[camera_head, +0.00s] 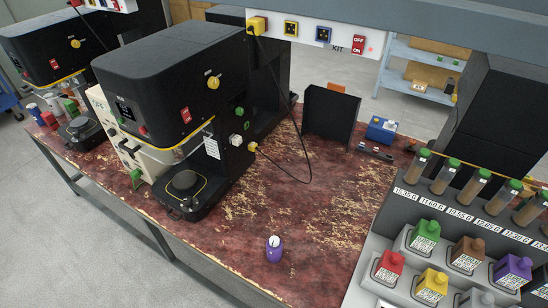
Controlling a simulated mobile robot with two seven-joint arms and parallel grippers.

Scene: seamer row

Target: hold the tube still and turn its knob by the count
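Several upright tubes with green caps and brown contents stand in a row at the right, such as the leftmost tube (417,165). Printed number labels sit below them. A small purple container (274,250) with a white top stands upright, alone, near the front edge of the worn red table. I cannot tell which of these is the tube with the knob, and no knob can be made out clearly on them. Neither of my grippers is in view, and nothing is being held.
A black seamer machine (175,85) with a round plate stands on the table (325,225) at left, another behind it. The grey stepped rack (385,245) holds several coloured bottles at right. A black upright panel (330,112) and blue box (381,129) are behind. The table's middle is clear.

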